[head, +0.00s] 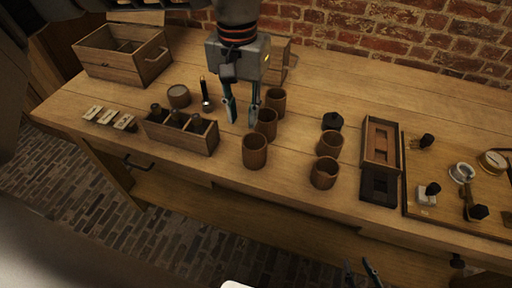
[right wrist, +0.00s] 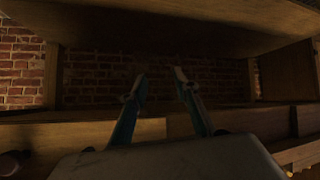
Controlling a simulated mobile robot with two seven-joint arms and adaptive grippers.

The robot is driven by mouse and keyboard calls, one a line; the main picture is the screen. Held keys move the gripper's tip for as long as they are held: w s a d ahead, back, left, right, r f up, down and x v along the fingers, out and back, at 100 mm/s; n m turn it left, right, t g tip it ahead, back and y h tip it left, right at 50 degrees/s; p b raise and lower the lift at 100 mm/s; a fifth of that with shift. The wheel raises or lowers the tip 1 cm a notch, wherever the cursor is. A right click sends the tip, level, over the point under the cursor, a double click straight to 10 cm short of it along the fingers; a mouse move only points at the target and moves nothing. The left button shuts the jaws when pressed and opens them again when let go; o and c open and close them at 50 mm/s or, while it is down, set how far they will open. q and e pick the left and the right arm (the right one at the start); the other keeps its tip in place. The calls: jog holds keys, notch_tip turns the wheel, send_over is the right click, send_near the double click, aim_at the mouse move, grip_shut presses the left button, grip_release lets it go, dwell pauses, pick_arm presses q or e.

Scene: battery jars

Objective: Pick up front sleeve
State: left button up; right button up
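Several brown cylindrical sleeves stand upright on the wooden bench. In a row of three, the nearest sleeve (head: 254,152) stands in front of a middle sleeve (head: 266,124) and a back sleeve (head: 276,101). To the right, another front sleeve (head: 323,174) stands before a sleeve (head: 330,144). My left gripper (head: 241,120) is open, its fingers pointing down just left of the middle sleeve and behind the nearest one. Nothing shows between them. My right gripper (head: 362,268) is open and empty, low in front of the bench; its fingers also show in the right wrist view (right wrist: 160,88).
A wooden crate (head: 183,138) with dark jars and a round lidded pot (head: 178,96) stand left. A larger box (head: 110,67) stands back left. Bench is clear between the sleeve groups.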

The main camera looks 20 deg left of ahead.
aim_at(242, 138)
pick_arm(q)
jog(key=f, duration=0.7)
jog(key=shift+w+a+f+b, duration=0.2)
jog(key=shift+a+f+b, duration=0.05)
jog(key=shift+f+b, duration=0.15)
jog(key=shift+r, duration=0.1)
grip_shut()
